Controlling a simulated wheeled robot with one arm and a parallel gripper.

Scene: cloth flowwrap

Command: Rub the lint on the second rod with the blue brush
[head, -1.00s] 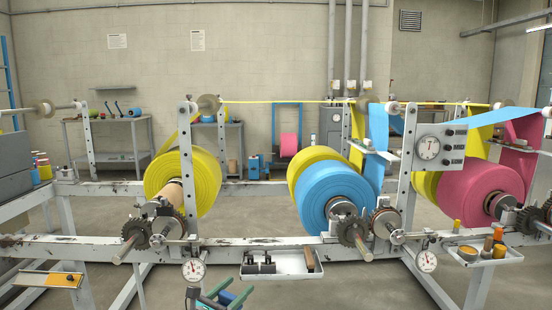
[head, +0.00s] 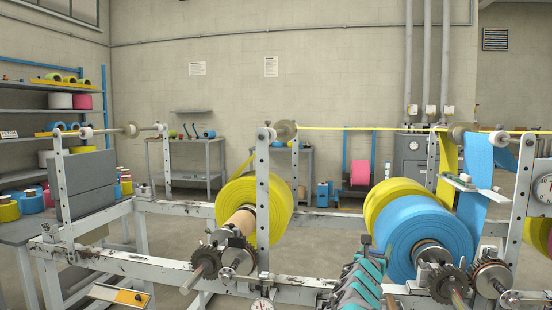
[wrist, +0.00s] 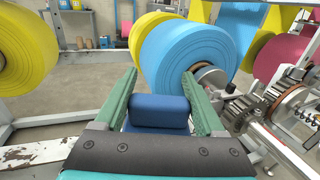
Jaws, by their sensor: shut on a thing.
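In the wrist view my gripper (wrist: 159,75) has its two green fingers shut on the blue brush (wrist: 158,112), seen as a dark blue block between them. Its bristles cannot be made out. Beyond the fingertips stand the blue roll (wrist: 190,48) and a yellow roll (wrist: 146,32). In the head view my teal and dark arm rises at the bottom, left of the blue roll (head: 425,232); the fingers are not clear there. Upper rods run across the frame, one with an end roller (head: 285,130) and another further right (head: 462,134). No lint can be made out on them.
A yellow roll (head: 262,205) hangs left of my arm. White uprights (head: 263,205), gears (head: 447,284) and a white lower beam (head: 165,262) crowd the front. A shelf (head: 50,115) with coloured rolls stands at the far left.

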